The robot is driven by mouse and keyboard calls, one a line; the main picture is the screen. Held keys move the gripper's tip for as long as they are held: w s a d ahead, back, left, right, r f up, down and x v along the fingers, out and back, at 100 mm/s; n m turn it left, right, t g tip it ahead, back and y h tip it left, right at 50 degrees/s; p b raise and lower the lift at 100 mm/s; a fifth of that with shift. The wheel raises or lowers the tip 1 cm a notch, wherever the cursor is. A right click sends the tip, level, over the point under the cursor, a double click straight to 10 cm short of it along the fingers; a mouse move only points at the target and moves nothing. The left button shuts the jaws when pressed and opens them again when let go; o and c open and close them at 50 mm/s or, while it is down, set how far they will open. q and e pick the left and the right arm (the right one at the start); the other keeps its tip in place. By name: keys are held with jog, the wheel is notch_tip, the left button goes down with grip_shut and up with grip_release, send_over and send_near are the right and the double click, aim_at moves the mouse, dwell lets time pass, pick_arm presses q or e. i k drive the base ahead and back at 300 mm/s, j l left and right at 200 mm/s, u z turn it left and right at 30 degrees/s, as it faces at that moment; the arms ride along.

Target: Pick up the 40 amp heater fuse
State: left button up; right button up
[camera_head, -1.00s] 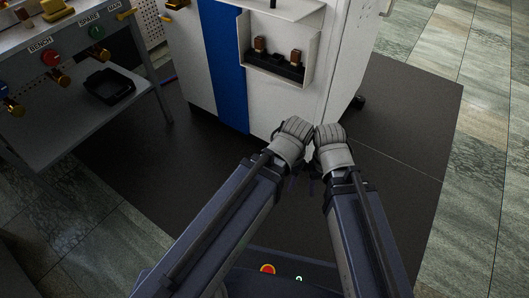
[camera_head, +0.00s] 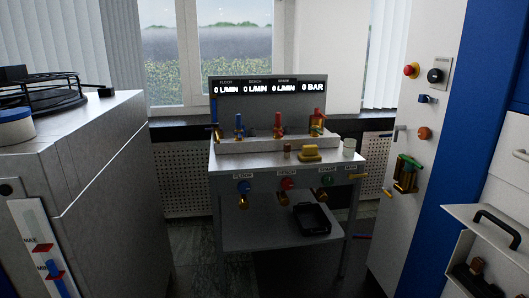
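No amp rating is readable on any fuse. Another small brown piece (camera_head: 477,265) sits in a black holder inside the open compartment (camera_head: 466,241) of the white and blue cabinet at the lower right, partly cut off by the picture edge. Neither of my grippers shows in the head view now.
A grey cabinet (camera_head: 120,180) stands at left. Floor shows between them.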

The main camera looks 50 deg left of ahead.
aim_at(287, 147)
jog(key=u, duration=1.7)
